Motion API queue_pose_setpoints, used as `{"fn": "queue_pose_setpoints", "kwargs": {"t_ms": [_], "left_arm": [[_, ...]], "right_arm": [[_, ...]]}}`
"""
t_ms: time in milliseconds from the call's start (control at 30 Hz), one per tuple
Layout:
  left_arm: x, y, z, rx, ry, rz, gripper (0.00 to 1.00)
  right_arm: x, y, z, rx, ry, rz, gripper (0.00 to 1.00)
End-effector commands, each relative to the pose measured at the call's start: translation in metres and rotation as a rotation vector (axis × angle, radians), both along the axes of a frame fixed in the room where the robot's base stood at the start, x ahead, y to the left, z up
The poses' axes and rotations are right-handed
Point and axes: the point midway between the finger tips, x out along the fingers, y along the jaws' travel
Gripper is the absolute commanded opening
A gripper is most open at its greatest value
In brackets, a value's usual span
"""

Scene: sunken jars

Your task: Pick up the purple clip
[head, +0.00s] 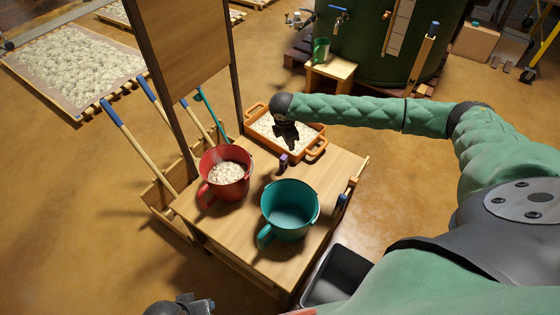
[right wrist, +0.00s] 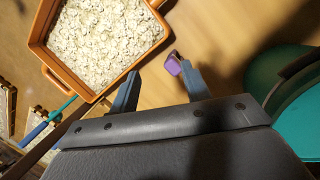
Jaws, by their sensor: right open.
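The small purple clip (head: 283,162) stands on the wooden table, between the orange tray and the teal pot. My right gripper (head: 287,142) is open and points down near the tray's front edge, just beyond the clip in the head view. In the right wrist view, the clip (right wrist: 173,64) shows beside the tip of the right-hand finger, toward the inner side of the jaws (right wrist: 158,72). I cannot tell whether they touch. Part of my left gripper (head: 182,305) shows at the bottom edge; its fingers are not clear.
The orange tray (head: 314,152) of pale flakes stands at the table's back. A red pot (head: 224,188) with flakes is at left, an empty teal pot (head: 289,232) in front. A tall wooden board (head: 187,45) rises at left. Bare tabletop (head: 340,165) lies right of the clip.

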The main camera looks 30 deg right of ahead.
Motion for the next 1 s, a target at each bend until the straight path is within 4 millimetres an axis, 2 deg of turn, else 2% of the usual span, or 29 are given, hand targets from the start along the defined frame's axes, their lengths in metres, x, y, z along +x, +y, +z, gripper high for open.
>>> {"fn": "queue_pose_setpoints", "kwargs": {"t_ms": [33,133,300,500,667,1000], "left_arm": [[0.001,-0.001,0.000,-0.004,-0.005,0.000,0.36],[0.003,-0.003,0.000,-0.012,-0.017,0.002,0.36],[0.008,-0.005,0.000,-0.023,-0.040,0.008,0.36],[0.010,-0.005,0.001,-0.027,-0.053,0.011,0.36],[0.010,-0.005,0.002,-0.025,-0.051,0.011,0.36],[0.008,0.001,0.010,-0.011,-0.036,0.015,0.36]], "right_arm": [[-0.005,-0.002,-0.014,0.012,0.047,0.041,0.47],[-0.012,-0.005,-0.031,0.051,0.124,0.145,0.47],[-0.016,0.005,-0.036,0.129,0.182,0.365,0.47],[-0.014,0.010,-0.036,0.133,0.184,0.556,0.47],[-0.014,0.010,-0.039,0.128,0.188,0.604,0.47],[-0.013,0.011,-0.068,0.128,0.188,0.603,0.47]]}}
